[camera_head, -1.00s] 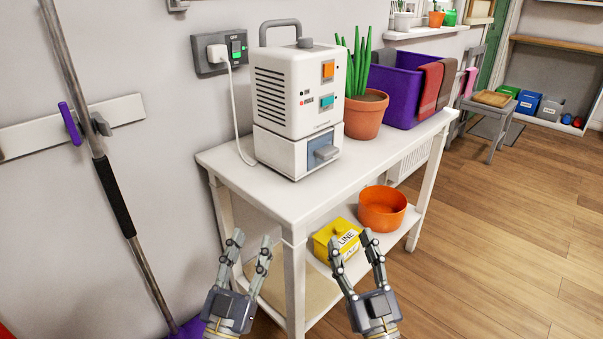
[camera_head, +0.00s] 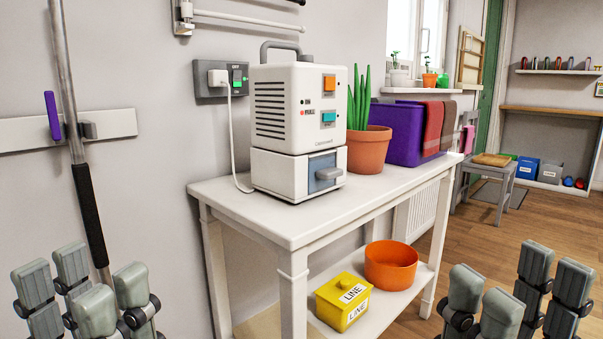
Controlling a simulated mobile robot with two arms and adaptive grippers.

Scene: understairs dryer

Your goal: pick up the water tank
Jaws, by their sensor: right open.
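The white dehumidifier-like machine (camera_head: 298,110) stands upright on the white table, with a grey top handle, an orange and a teal button. Its lower white box section (camera_head: 280,172), which looks like the water tank, is seated in the machine and has a grey front handle (camera_head: 328,176). My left gripper (camera_head: 84,290) is open and empty at the lower left, in front of the wall and well apart from the machine. My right gripper (camera_head: 518,290) is open and empty at the lower right, right of the table. Both palms are below the picture.
The white table (camera_head: 290,225) also bears a potted plant (camera_head: 368,150) and a purple bin (camera_head: 400,135) with towels. Its lower shelf holds a yellow box (camera_head: 343,301) and an orange bowl (camera_head: 391,265). A power cord (camera_head: 232,140) runs to the wall socket (camera_head: 209,80). A pole (camera_head: 75,120) stands left.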

